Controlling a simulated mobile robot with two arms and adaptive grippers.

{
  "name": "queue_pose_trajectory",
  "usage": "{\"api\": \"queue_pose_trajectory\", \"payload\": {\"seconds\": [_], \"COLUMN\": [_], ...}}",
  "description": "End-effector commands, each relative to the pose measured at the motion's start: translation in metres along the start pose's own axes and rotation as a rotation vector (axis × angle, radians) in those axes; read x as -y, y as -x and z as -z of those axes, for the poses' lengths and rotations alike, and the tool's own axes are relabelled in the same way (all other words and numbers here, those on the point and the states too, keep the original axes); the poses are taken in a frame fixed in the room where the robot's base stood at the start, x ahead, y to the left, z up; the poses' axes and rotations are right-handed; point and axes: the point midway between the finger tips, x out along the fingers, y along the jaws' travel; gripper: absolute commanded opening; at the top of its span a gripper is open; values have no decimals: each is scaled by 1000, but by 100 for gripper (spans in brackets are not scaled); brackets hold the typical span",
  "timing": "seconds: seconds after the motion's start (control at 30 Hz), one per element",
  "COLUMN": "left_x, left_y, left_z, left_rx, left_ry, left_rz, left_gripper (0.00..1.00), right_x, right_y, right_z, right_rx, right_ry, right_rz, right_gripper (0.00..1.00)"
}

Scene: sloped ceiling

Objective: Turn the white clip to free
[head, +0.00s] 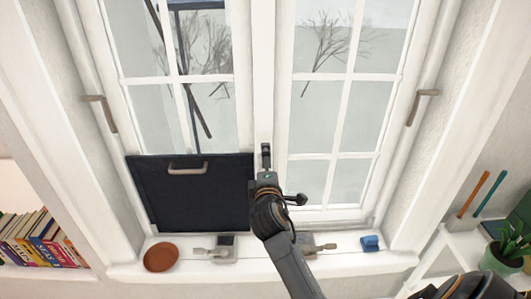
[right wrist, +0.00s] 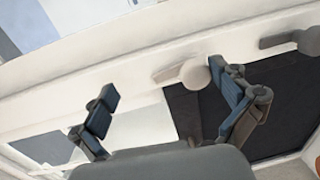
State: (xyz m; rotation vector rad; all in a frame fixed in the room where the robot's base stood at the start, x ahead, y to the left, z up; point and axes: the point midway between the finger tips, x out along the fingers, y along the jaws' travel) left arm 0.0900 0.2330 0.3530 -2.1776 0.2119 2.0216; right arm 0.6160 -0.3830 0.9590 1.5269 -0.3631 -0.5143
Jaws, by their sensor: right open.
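Two pale grey-white clips sit on the window's bottom ledge in the head view: a left clip (head: 222,249) with its lever pointing left, and a right clip (head: 322,247) partly hidden by my arm. I cannot tell which one is meant. The right wrist view shows a pale clip with a rounded end (right wrist: 192,74) close by one finger of my right gripper (right wrist: 170,103), and another clip (right wrist: 303,42) farther right. My right gripper is open with nothing between its fingers. In the head view it (head: 266,154) is in front of the middle post. My left gripper is out of view.
A dark panel (head: 185,205) with a handle covers the lower left window. A brown round dish (head: 160,257) and a blue object (head: 370,243) stand on the ledge. Books (head: 42,240) are at left. A potted plant (head: 502,256) and two sticks are at right.

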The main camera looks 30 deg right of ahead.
Motion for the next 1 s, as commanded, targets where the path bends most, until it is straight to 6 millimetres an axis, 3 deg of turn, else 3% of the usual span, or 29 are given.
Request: {"api": "queue_pose_trajectory", "payload": {"seconds": [0.03, 0.37, 0.4, 0.53, 0.63, 0.87, 1.0], "left_x": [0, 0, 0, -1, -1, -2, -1], "left_y": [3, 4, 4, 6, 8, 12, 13], "left_z": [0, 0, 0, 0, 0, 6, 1], "left_rx": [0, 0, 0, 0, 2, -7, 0], "left_ry": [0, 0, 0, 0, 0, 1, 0], "left_rz": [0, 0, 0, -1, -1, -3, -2], "left_gripper": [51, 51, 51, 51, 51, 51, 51], "right_x": [-51, -57, -9, -9, -8, -4, 0], "right_y": [6, 6, -4, 0, 6, 22, 32], "right_z": [1, 1, 2, 2, 2, 1, 2], "right_rx": [-12, -12, 0, -1, -1, 1, 0], "right_ry": [-20, -20, 18, 17, 17, 15, 15], "right_rz": [-95, -91, 10, 10, 11, 16, 23], "right_gripper": [75, 72, 72, 56, 52, 51, 51]}}
